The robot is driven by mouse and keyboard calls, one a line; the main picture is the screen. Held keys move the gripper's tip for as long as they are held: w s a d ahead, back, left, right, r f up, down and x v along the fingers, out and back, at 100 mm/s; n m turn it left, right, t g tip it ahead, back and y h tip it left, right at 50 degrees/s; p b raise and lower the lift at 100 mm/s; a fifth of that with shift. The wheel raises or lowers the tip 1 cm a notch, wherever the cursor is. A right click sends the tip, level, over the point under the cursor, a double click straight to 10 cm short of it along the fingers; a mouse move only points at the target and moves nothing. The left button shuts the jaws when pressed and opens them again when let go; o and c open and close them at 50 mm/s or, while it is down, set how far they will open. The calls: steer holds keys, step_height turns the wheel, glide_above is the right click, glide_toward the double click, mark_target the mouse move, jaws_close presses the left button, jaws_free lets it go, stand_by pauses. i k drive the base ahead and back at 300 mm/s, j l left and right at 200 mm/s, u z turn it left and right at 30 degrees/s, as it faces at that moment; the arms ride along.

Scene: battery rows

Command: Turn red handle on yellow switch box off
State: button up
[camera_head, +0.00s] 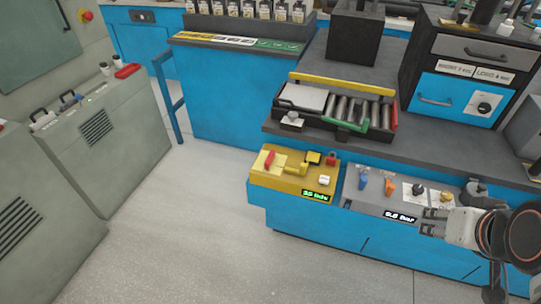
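The yellow switch box (257,179) sits on the low front ledge of the blue bench, near the middle of the view. A small red handle (269,160) stands on its left part, on a pale yellow plate. A yellow lever, a dark square part and a white knob are also on the box, and a green lit display shows on its front. My gripper (428,226) is at the lower right, well to the right of the box and apart from it. It points left, near the grey panel; its fingers are too small to tell their opening.
A grey panel (362,204) with blue, orange and dark knobs lies between the box and my gripper. A roller tray (317,118) stands on the bench above. Grey cabinets (96,165) stand at left. The floor (190,225) before the bench is clear.

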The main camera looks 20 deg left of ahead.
mark_target(270, 157)
steer(key=u, duration=0.45)
steer(key=i+u, duration=0.15)
steer(key=u, duration=0.7)
steer(key=i+l+u, duration=0.1)
steer(key=u, duration=0.35)
